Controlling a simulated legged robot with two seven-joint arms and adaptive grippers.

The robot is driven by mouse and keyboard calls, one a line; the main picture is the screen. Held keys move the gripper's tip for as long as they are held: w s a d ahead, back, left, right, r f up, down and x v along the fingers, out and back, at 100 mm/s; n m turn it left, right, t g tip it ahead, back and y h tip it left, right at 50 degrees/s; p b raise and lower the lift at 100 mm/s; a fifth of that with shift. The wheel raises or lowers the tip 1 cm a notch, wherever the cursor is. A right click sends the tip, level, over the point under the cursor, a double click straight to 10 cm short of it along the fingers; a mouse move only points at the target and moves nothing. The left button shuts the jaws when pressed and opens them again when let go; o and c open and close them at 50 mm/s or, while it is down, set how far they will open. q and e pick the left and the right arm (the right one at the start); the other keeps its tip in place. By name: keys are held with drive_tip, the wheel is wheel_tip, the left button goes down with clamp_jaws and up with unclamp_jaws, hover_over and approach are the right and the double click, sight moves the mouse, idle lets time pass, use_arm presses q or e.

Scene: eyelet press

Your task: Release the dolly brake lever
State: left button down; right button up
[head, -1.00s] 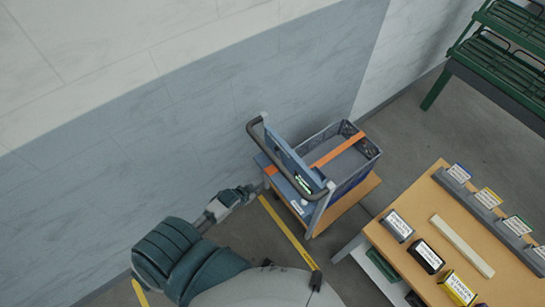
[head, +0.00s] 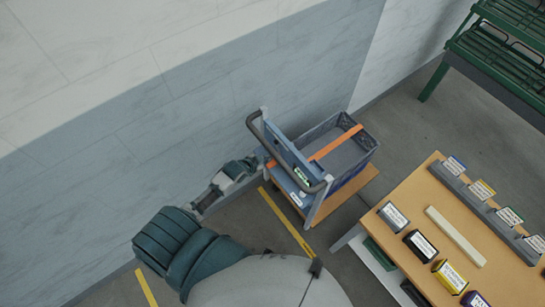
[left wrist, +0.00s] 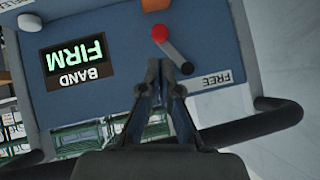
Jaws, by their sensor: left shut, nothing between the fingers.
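The dolly (head: 313,208) stands by the wall in the head view, with a blue panel (head: 287,150) under a dark push handle (head: 252,122). In the left wrist view the panel (left wrist: 120,20) carries a short grey lever (left wrist: 176,52) with a red knob (left wrist: 159,33). A label reading "FREE" (left wrist: 210,81) is beside the lever's lower end. My left gripper (left wrist: 166,70) is shut and empty, its fingertips close to the lever below the knob; I cannot tell whether they touch. In the head view the left gripper (head: 251,165) is at the panel's left side. My right gripper is not in view.
A screen (left wrist: 78,62) reads "BAND FIRM". A crate (head: 368,140) with an orange strap (head: 335,143) rides on the dolly. A wooden table (head: 405,262) with labelled boxes stands at right.

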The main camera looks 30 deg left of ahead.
sight(272, 164)
use_arm(q)
drive_tip(key=x, duration=0.4)
drive_tip(key=shift+f, duration=0.1)
drive_tip(key=shift+w+d+f, duration=0.15)
drive_tip(key=shift+w+f, duration=0.1)
drive_tip(key=shift+w, duration=0.15)
drive_tip(key=shift+f, duration=0.1)
